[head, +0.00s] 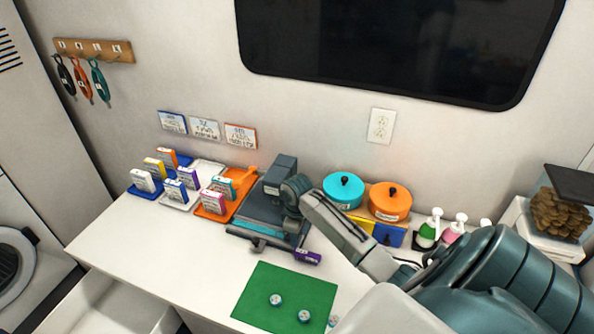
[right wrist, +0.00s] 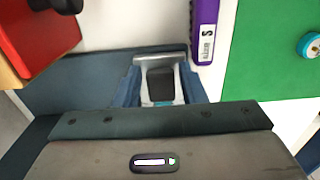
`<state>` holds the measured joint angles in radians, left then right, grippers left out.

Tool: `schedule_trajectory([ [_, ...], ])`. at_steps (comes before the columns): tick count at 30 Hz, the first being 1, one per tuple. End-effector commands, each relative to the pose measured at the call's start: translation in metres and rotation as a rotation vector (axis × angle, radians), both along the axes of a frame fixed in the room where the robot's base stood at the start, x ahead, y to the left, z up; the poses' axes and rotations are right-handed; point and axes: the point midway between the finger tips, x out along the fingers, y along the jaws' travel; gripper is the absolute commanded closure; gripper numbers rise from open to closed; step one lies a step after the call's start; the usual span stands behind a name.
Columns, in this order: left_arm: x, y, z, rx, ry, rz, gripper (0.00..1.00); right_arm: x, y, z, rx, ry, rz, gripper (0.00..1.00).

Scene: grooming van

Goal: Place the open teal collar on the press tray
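The right wrist view shows a grey-blue surface below, with a dark pad between blue-grey sides. My left gripper is not in view.
Black and orange collars (head: 82,80) hang beside the teal one. Small boxes stand on blue, white and orange trays (head: 206,216) left of the press. A purple size S piece (head: 307,257) lies in front. Teal (head: 343,192) and orange pots (head: 388,203) stand right. A green mat (head: 262,284) holds small round items.

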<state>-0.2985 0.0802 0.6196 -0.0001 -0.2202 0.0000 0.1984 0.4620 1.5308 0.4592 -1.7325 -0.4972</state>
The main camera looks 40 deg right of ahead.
Motion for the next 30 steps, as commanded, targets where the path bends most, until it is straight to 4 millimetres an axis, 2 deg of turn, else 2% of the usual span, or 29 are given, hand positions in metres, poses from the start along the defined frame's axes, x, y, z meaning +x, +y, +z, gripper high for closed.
schedule_trajectory([
  [4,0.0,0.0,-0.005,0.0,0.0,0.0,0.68,0.001,-0.001,0.009,-0.003,-0.004,0.001,0.63],
  [7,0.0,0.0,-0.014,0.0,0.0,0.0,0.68,0.001,-0.001,0.025,-0.003,-0.005,0.002,0.63],
  [13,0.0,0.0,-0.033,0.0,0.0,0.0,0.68,0.002,-0.001,0.071,-0.004,-0.008,0.001,0.63],
  [17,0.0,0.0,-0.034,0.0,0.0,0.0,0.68,0.001,-0.001,0.102,-0.003,-0.005,0.001,0.63],
  [18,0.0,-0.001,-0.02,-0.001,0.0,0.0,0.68,0.0,0.0,0.111,0.0,0.0,0.0,0.63],
  [24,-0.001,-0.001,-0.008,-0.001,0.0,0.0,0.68,0.0,0.0,0.122,0.0,0.0,0.0,0.63],
  [30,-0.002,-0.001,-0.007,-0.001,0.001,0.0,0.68,0.0,0.0,0.122,0.0,0.0,0.0,0.63],
])
